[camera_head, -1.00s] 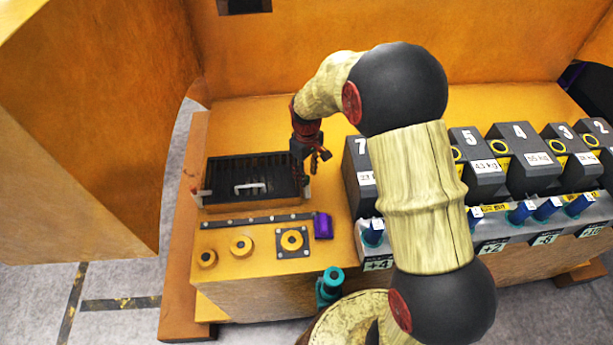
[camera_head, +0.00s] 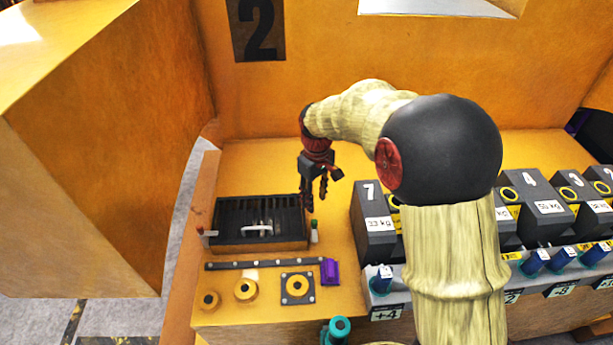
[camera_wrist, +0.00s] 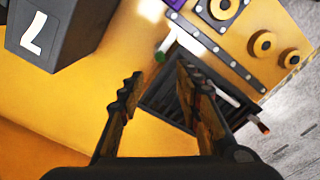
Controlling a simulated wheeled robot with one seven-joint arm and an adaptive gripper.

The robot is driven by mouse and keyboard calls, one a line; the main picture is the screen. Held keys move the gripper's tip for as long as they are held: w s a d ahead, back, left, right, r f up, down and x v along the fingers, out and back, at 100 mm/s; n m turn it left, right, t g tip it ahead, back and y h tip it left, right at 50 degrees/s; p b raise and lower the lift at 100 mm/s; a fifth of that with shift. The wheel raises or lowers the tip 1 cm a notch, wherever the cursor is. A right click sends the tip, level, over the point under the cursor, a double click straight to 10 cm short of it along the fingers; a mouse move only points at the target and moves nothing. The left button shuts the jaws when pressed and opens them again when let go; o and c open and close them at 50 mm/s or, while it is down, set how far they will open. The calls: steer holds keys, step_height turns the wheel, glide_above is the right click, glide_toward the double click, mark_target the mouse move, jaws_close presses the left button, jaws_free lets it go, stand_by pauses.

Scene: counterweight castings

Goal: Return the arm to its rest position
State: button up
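My gripper (camera_head: 316,193) hangs pointing down above the yellow bench, at the right rear of a black slatted tray. In the wrist view its two dark jagged fingers (camera_wrist: 155,90) stand apart with nothing between them. My pale arm bends across the right half of the head view and hides part of the bench and some castings.
The black tray (camera_head: 227,235) has a light handle (camera_head: 257,228). Dark numbered castings, such as casting 7 (camera_head: 373,222), stand at the right. A purple block (camera_head: 330,271), yellow round knobs (camera_head: 245,290) and a teal cylinder (camera_head: 338,330) are near the front. An orange wall rises behind.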

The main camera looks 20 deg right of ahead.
steer(key=s+r+m+t+b, duration=0.2)
steer(key=s+b, duration=0.4)
steer(key=s, duration=0.7)
steer(key=s+r+m+t+b, duration=0.3)
steer(key=s+r+b, duration=0.1)
steer(key=s, duration=1)
steer(key=shift+t+b, duration=0.3)
steer(key=shift+b, duration=0.55)
steer(key=shift+d, duration=0.1)
